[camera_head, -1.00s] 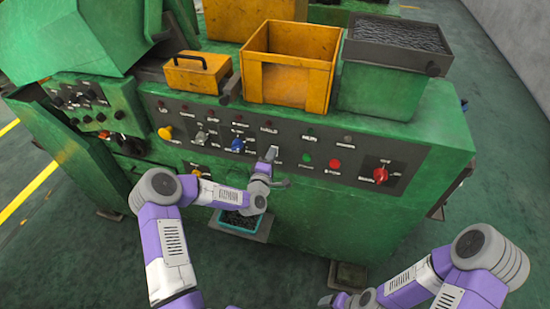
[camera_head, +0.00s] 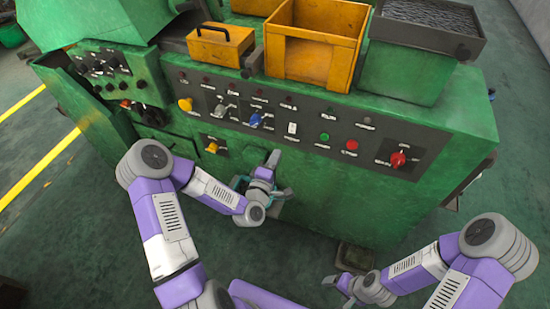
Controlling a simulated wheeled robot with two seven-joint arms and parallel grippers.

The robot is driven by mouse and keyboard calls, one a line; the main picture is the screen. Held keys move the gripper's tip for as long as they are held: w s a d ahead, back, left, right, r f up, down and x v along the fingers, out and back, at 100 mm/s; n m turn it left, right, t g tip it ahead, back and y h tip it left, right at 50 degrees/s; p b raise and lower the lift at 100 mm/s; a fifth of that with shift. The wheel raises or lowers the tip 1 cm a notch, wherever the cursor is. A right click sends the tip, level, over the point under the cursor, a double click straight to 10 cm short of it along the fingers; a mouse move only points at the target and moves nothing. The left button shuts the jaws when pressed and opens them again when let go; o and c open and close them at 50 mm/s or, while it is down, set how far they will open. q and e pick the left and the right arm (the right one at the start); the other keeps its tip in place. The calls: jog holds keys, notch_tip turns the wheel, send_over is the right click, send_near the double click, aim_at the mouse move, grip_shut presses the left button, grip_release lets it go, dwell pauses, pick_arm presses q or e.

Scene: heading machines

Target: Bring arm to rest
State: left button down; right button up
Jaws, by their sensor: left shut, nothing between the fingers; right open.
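My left arm comes in from the left and bends toward the front of the green machine (camera_head: 330,190). My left gripper (camera_head: 279,172) is shut and empty, in front of the machine's green face below the control panel (camera_head: 300,120).
The panel carries knobs, switches, a green button (camera_head: 324,137), a red button (camera_head: 351,144) and a red rotary switch (camera_head: 398,159). On top stand a yellow toolbox (camera_head: 219,48), an open yellow bin (camera_head: 312,52) and a green bin of metal parts (camera_head: 405,72). The floor at right is clear.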

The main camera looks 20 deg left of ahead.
dwell(0.6)
pick_arm(q)
jog(key=s+d+f+m+g+h, duration=0.3)
jog(key=s+d+f+m+g, duration=0.25)
jog(key=f, duration=0.35)
jog(key=s+d+f+m+g+h, duration=0.2)
jog(key=s+d+f+m+g, duration=0.2)
jog(key=d+f, duration=0.3)
jog(key=s+f+m+g, duration=0.3)
jog(key=s+f+g, duration=0.1)
jog(key=s, duration=0.3)
jog(key=s+f+m+g, duration=0.3)
jog(key=s+f+g, duration=0.1)
jog(key=s, duration=0.4)
jog(key=shift+a, duration=0.25)
